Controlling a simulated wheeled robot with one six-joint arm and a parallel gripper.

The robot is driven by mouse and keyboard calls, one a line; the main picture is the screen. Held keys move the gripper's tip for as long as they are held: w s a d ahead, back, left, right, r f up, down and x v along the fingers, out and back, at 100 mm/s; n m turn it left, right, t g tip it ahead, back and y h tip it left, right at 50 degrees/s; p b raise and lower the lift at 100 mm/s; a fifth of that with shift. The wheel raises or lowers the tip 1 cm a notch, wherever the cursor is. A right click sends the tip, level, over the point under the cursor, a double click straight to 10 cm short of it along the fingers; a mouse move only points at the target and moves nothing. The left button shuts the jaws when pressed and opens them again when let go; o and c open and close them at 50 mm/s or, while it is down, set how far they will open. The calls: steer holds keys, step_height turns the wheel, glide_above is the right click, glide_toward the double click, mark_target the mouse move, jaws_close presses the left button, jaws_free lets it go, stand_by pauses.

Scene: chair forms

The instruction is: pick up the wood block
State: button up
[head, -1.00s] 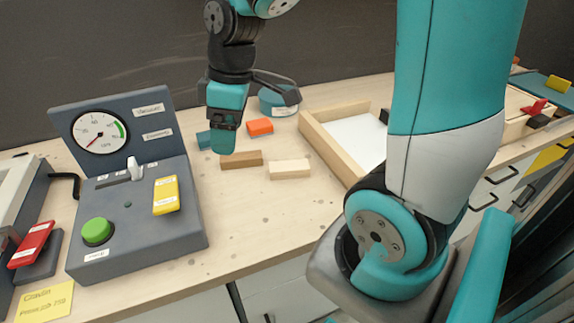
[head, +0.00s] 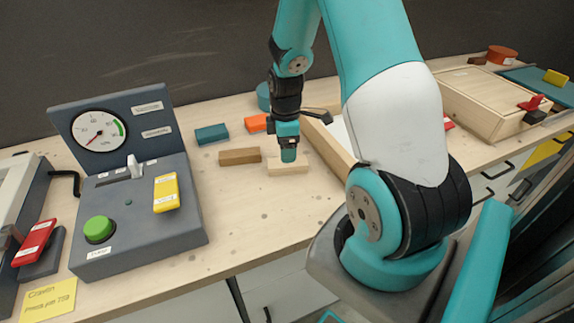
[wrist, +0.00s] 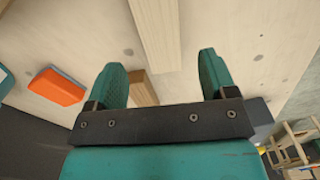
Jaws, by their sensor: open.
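A pale wood block (head: 288,168) lies flat on the wooden bench in the head view. A darker brown block (head: 239,156) lies just to its left. My gripper (head: 288,155) points down at the pale block, its tips close to the block's back edge. In the wrist view my gripper (wrist: 161,68) has its two teal fingers spread wide. The pale block (wrist: 156,35) runs from the top edge into the gap between them, and the brown block (wrist: 143,90) shows partly behind the left finger. I cannot tell whether the fingers touch the pale block.
A blue block (head: 212,134) and an orange block (head: 256,122) lie behind. A grey gauge panel (head: 138,215) with a green button stands at the left. A wood-rimmed tray (head: 328,145) is close on the right, partly hidden by my arm. The bench front is clear.

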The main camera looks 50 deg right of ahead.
mark_target(288, 166)
steer(key=shift+s+d+f+p, duration=0.1)
steer(key=shift+f+p, duration=0.15)
steer(key=shift+f, duration=1.3)
steer(key=shift+s+f+p, duration=0.1)
steer(key=shift+f+p, duration=0.1)
steer(key=shift+f, duration=1.35)
steer(key=shift+c, duration=0.4)
steer(key=c, duration=0.9)
